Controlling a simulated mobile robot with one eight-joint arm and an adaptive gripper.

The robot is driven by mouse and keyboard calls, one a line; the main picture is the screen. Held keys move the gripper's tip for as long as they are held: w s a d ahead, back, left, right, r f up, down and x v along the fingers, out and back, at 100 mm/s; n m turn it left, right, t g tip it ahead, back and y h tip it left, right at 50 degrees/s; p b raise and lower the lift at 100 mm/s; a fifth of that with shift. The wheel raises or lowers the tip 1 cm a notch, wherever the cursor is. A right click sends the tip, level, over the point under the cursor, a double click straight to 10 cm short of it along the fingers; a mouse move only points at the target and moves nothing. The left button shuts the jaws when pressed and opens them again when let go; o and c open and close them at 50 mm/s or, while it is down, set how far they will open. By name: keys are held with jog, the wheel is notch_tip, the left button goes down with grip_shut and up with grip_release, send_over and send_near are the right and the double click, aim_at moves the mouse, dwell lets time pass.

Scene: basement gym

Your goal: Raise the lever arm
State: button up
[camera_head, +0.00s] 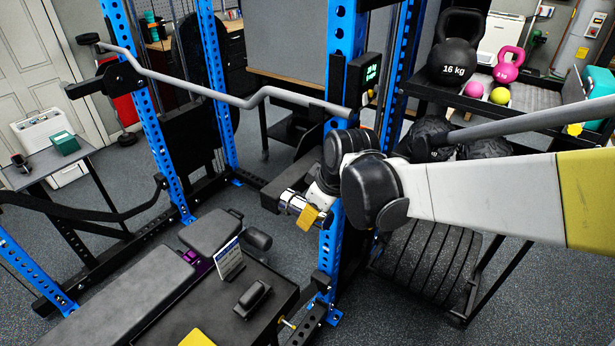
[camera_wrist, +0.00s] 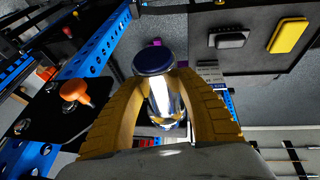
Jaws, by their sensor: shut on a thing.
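A black lever arm (camera_head: 296,178) juts out beside the blue rack upright, roughly level. A shiny chrome cylinder (camera_head: 290,202) sits at its near end. My gripper (camera_head: 308,212) reaches in from the right and is shut on the chrome cylinder. In the wrist view, the yellow fingers of my gripper (camera_wrist: 158,72) stand on both sides of the chrome cylinder (camera_wrist: 168,102), which has a dark blue end cap. Part of the lever arm behind my wrist is hidden.
Blue uprights (camera_head: 350,45) and a bent grey bar (camera_head: 215,95) stand close by. A bench (camera_head: 130,290) and a black table (camera_head: 235,305) lie below. A kettlebell rack (camera_head: 530,95) is at the right. An orange knob (camera_wrist: 76,91) shows near the fingers.

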notch_tip(320, 180, up, 11)
jog(key=w+d+m+g+y+p, duration=0.1)
jog(key=w+d+g+y+p, duration=0.1)
jog(key=g+y+p, duration=0.1)
jog(key=g+p, duration=0.1)
jog(key=p, duration=0.1)
jog(key=shift+w+g+y+p, duration=0.3)
jog(key=shift+w+y, duration=0.1)
jog(key=shift+w+d+r+p, duration=0.4)
jog(key=shift+w+d+r, duration=0.1)
jog(key=shift+r, duration=0.2)
jog(key=o, duration=1.4)
jog(key=v, duration=1.2)
jog(key=shift+a, duration=0.1)
